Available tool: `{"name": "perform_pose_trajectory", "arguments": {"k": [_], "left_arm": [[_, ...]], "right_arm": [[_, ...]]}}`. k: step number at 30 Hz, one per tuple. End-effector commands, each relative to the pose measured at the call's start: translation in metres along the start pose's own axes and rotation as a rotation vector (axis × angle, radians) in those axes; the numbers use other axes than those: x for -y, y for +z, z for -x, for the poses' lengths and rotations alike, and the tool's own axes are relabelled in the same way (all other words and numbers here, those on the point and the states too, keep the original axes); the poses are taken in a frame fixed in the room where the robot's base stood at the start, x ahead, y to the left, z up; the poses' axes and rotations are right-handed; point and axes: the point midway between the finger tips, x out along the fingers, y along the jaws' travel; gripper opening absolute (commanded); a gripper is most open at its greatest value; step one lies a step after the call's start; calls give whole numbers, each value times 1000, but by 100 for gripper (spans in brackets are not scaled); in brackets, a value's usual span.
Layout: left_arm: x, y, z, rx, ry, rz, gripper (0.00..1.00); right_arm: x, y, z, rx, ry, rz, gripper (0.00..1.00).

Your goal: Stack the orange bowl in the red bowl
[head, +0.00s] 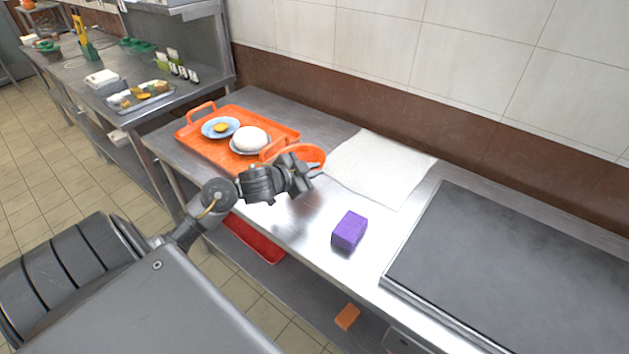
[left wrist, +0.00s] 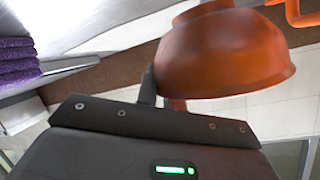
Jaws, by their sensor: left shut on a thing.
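My left gripper (head: 312,171) reaches in from the left above the front of the steel counter. It is shut on the orange bowl (head: 311,153), seemingly at its rim, beside the right end of the orange tray. The gripper partly hides the bowl. In the left wrist view the orange bowl (left wrist: 220,50) fills the upper middle, against a dark finger (left wrist: 147,88). I cannot make out a separate red bowl in either view. My right gripper is not in view.
The orange tray (head: 189,138) holds a blue plate (head: 209,129) and a white rounded thing (head: 250,138). A white cloth (head: 380,165), a purple sponge (head: 349,230) and a dark griddle (head: 520,270) lie to the right. A red tray (head: 252,241) is on the shelf below.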

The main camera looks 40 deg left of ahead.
Motion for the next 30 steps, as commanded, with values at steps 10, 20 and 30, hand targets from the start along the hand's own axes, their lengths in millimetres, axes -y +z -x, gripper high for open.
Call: {"name": "perform_pose_trajectory", "arguments": {"k": [10,20,30], "left_arm": [[-14,26,-16,3,2,4,0],[-16,29,-18,0,0,0,0],[-17,30,-18,1,1,1,32]], "right_arm": [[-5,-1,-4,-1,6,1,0],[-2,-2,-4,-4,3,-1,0],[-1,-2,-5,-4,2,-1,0]]}}
